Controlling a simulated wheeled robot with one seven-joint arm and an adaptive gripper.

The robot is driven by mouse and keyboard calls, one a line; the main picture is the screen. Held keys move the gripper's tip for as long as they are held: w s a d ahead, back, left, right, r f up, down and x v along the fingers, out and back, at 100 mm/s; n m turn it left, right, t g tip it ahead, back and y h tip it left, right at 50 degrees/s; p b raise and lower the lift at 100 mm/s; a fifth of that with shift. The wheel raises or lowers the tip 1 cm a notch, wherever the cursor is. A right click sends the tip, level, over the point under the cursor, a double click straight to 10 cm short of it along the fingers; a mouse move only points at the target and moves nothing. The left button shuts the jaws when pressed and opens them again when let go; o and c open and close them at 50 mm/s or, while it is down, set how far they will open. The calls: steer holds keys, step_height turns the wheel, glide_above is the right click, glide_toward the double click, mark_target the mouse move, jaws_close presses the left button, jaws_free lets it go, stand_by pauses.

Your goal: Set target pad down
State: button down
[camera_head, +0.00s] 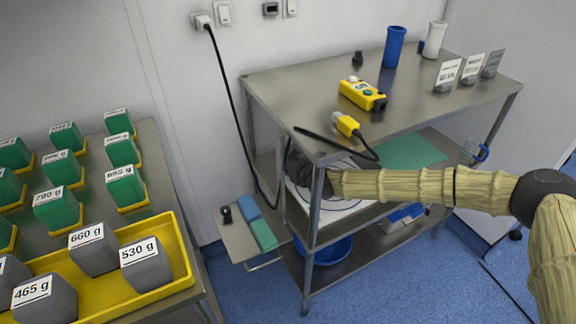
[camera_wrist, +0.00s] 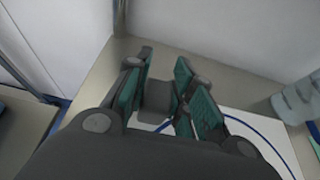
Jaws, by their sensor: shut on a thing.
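The target pad, a white sheet with blue rings (camera_head: 345,203), lies on the middle shelf of the steel cart. Part of it also shows under the fingers in the wrist view (camera_wrist: 242,122). My gripper (camera_head: 300,168) reaches in from the right between the cart's shelves, partly hidden by the cart's front leg. In the wrist view my gripper (camera_wrist: 166,98) has green-padded fingers on both sides of a small grey block (camera_wrist: 158,96) and is shut on it. The block is over or on the pad's edge; I cannot tell if it touches.
The cart's top (camera_head: 300,88) and leg (camera_head: 315,215) stand close to my arm. The top holds a yellow control box (camera_head: 362,94), a blue cup (camera_head: 394,47) and a cable. A green sheet (camera_head: 410,151) lies right of the pad. A yellow tray (camera_head: 178,262) holds grey weights.

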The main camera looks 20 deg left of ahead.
steer(key=shift+f, duration=0.1)
steer(key=c, duration=1.2)
jaws_free()
steer(key=shift+c, duration=0.2)
steer(key=p+v, duration=0.1)
steer(key=v, duration=1.1)
steer(key=shift+p, duration=0.3)
